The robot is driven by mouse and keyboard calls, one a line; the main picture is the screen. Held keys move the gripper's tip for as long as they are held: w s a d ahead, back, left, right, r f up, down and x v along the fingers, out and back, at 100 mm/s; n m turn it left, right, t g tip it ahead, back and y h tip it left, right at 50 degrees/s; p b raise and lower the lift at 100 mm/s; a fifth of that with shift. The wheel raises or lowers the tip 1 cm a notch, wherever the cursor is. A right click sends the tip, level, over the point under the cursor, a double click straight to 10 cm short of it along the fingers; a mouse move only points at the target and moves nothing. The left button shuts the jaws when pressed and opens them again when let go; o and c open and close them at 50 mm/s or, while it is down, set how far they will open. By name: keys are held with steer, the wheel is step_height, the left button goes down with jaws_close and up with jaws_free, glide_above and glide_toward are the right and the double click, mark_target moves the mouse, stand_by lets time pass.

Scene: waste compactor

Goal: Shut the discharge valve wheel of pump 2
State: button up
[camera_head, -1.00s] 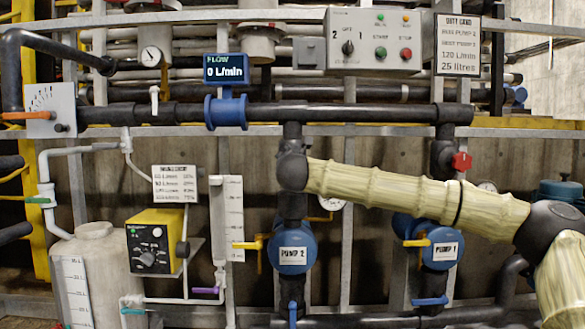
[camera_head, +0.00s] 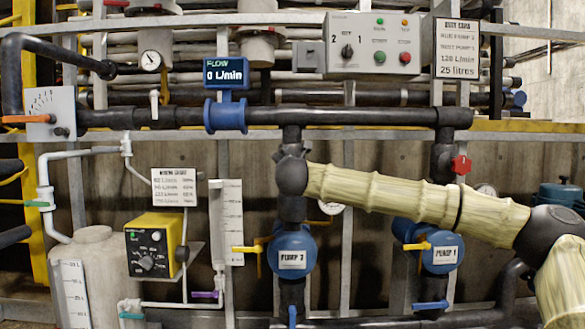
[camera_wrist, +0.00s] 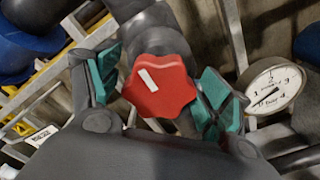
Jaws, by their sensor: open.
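A red lobed valve wheel (camera_wrist: 172,98) with a white mark sits between the teal finger pads of my gripper (camera_wrist: 160,82) in the wrist view. The gripper is open, with one finger on either side of the wheel; a gap shows on the left, and contact on the right is hard to judge. In the head view, pump 2 (camera_head: 292,258) is the blue pump with a white label, below the dark end of my arm. The arm covers the place above pump 2, so its wheel and my fingers cannot be made out there.
Pump 1 (camera_head: 440,253) stands to the right, with its own red wheel (camera_head: 460,165) above. A round gauge (camera_wrist: 272,87) is close to the right finger. The flow display (camera_head: 226,71) reads 0 L/min. A control box (camera_head: 375,43) is above.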

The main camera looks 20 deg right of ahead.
steer(key=v, duration=1.1)
steer(key=shift+s, duration=0.4)
steer(key=shift+a, duration=0.15)
